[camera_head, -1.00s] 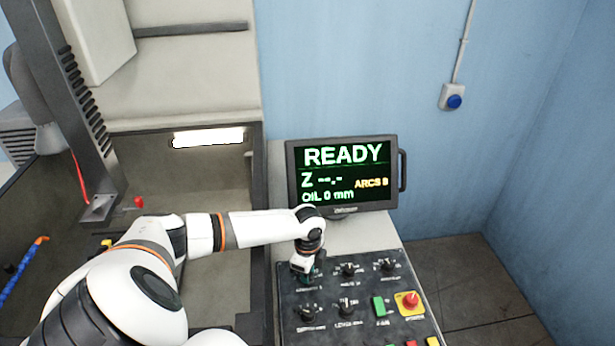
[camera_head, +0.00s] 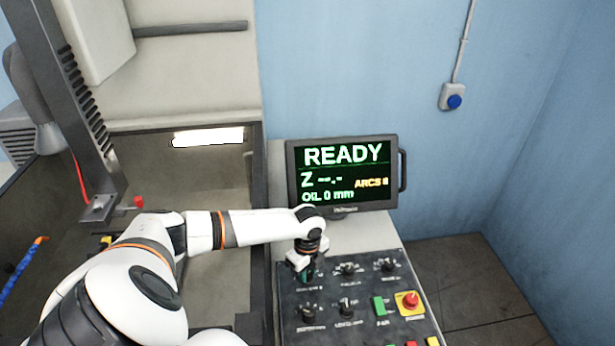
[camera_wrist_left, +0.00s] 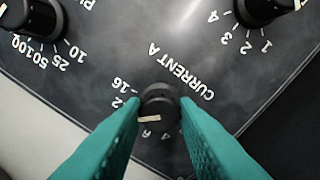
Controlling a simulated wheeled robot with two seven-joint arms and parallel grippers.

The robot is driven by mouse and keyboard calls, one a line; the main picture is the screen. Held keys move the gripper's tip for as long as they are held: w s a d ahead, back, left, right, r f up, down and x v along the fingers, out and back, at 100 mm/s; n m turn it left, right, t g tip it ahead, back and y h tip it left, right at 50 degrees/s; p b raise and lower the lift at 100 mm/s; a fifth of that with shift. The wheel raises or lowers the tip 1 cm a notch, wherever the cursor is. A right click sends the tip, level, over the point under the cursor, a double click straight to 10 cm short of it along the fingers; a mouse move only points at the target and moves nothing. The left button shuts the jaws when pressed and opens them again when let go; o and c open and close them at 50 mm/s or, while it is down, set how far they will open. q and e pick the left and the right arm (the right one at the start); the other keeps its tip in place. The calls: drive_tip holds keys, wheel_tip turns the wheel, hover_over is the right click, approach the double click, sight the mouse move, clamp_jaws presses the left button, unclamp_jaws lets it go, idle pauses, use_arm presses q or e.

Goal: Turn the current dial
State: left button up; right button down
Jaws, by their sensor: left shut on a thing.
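The current dial (camera_wrist_left: 160,112) is a black knob below the label "CURRENT A" in the left wrist view. Its white pointer mark faces left in that view. Numbers around it are partly hidden by my fingers; "16" shows at its upper left. My left gripper (camera_head: 306,279) is at the upper left dial of the control panel (camera_head: 372,318) in the head view. Its teal fingers are shut on the current dial, one on each side. In the head view the gripper hides most of this dial. My right gripper is not in view.
Other black dials (camera_head: 348,269) sit close by on the panel. A green button (camera_head: 379,306) and a red emergency stop (camera_head: 410,299) are to the right. A monitor (camera_head: 343,170) behind the panel reads "READY". A machine tank is at the left.

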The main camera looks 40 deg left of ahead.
sight(308, 273)
use_arm(q)
drive_tip(key=shift+w+r, duration=0.1)
drive_tip(key=shift+w, duration=0.05)
drive_tip(key=o, duration=1)
wheel_tip(308, 273, up, 12)
drive_tip(key=b, duration=0.4)
